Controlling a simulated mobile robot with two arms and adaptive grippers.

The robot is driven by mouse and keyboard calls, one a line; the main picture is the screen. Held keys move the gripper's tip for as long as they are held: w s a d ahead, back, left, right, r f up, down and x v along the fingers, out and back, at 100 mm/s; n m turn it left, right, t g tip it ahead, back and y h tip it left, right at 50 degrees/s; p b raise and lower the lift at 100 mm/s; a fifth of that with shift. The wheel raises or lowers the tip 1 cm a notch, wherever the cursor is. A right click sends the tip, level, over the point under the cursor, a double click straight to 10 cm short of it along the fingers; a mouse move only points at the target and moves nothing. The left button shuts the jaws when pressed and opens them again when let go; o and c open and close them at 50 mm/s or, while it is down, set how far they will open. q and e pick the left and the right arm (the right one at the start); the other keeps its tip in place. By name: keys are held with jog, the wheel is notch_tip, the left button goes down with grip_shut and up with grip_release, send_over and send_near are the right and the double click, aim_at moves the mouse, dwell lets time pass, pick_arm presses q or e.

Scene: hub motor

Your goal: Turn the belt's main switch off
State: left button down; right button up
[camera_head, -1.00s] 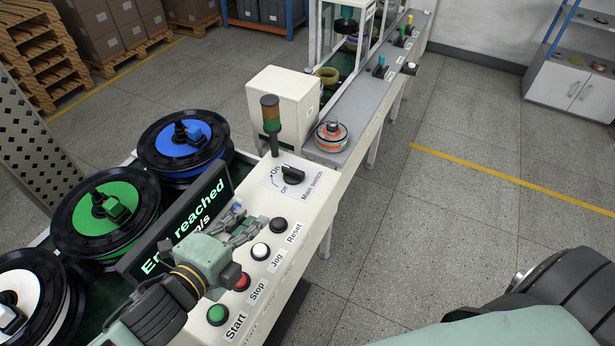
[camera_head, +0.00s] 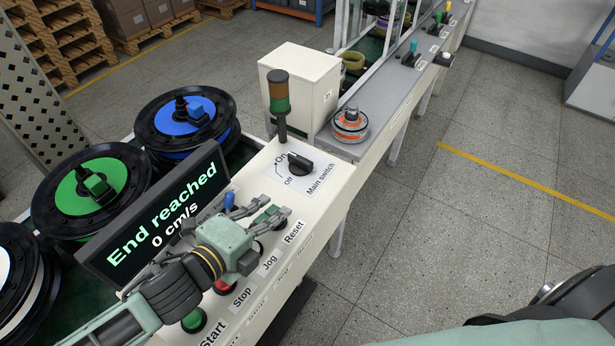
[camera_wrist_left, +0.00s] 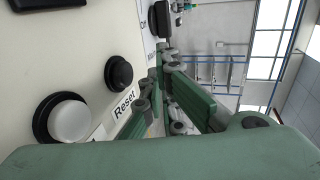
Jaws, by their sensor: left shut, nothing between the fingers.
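The main switch (camera_head: 300,163) is a black rotary knob on a white label, with "On" and "Off" marked on its left side. I cannot tell for sure which mark it points to. My left gripper (camera_head: 252,208) is over the button panel, nearer to me than the switch and apart from it. Its fingers are shut and empty. In the left wrist view the fingers (camera_wrist_left: 162,75) reach toward the switch (camera_wrist_left: 160,18), which is partly cut off at the top edge. My right gripper is out of view.
The display (camera_head: 155,215) beside my left arm reads "End reached" and "0 cm/s". The black Reset button (camera_wrist_left: 118,72) and white Jog button (camera_wrist_left: 62,118) lie beside the fingers. A signal lamp (camera_head: 279,95) stands behind the switch.

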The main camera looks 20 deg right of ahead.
aim_at(310, 186)
pick_arm(q)
jog(key=p+x, duration=0.1)
jog(key=x, duration=0.3)
jog(key=p+x, duration=0.1)
jog(key=x, duration=0.4)
jog(key=r+p+x, duration=0.1)
jog(key=x, duration=0.3)
jog(key=shift+w+d+f, duration=0.15)
jog(key=shift+w+d, duration=0.15)
jog(key=shift+d, duration=0.1)
jog(key=shift+w+d, duration=0.1)
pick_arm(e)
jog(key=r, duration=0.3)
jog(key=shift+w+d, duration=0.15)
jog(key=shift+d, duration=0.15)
pick_arm(q)
jog(key=shift+d+n+t+y, duration=0.1)
jog(key=shift+n+t+y, duration=0.2)
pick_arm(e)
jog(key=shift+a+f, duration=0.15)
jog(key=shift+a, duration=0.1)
pick_arm(q)
jog(key=shift+d+n+t+y+b, duration=0.3)
jog(key=shift+n+t+b, duration=0.1)
jog(key=shift+n, duration=0.1)
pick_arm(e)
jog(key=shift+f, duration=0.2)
